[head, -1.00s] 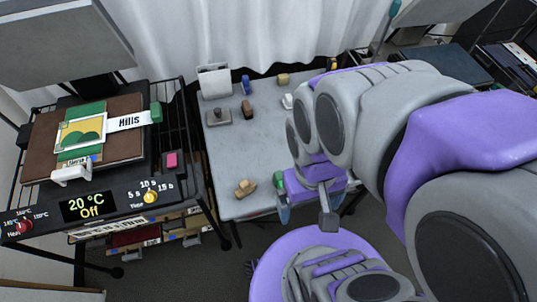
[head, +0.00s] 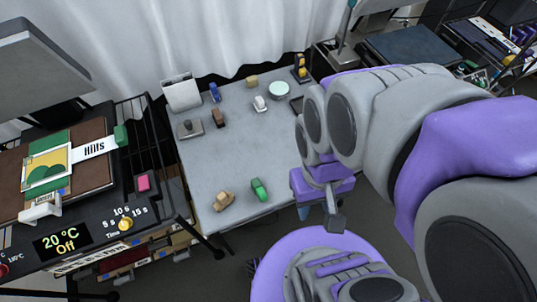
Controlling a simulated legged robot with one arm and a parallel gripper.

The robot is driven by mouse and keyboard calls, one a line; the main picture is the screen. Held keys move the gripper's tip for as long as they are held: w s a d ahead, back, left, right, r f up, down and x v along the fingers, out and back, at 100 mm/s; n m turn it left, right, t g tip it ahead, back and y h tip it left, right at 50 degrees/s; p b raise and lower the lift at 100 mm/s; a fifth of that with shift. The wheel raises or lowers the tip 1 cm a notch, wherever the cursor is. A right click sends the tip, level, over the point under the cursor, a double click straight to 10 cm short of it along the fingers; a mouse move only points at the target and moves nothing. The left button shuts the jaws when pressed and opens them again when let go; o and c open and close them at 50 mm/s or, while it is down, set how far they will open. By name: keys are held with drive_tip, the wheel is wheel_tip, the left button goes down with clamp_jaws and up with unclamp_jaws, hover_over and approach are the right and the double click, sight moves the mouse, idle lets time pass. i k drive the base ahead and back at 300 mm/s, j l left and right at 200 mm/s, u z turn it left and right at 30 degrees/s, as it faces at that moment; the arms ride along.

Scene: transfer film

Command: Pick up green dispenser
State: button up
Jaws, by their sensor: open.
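The green dispenser (head: 259,189) lies near the front edge of the grey table, close to its front right. My gripper (head: 318,215) hangs to the right of the dispenser, beyond the table's edge, apart from it. The gripper is seen mostly from above and its fingers point down. It is empty as far as I can see, and my own arm links hide part of it.
A tan dispenser (head: 222,201) lies left of the green one. On the grey table (head: 215,165) several small items and a white box (head: 182,92) stand towards the back. A heat press (head: 75,215) on a rack stands at left. The table's middle is clear.

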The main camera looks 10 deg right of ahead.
sight(256, 186)
drive_tip(key=j+z, duration=0.1)
drive_tip(key=z, duration=0.8)
drive_tip(key=k+j+z, duration=0.1)
drive_tip(key=z, duration=0.75)
drive_tip(key=k+j+z, duration=0.1)
drive_tip(key=k+j, duration=0.15)
drive_tip(key=k, duration=0.15)
drive_tip(key=k+j, duration=0.25)
drive_tip(key=k+z, duration=0.05)
drive_tip(key=k, duration=0.05)
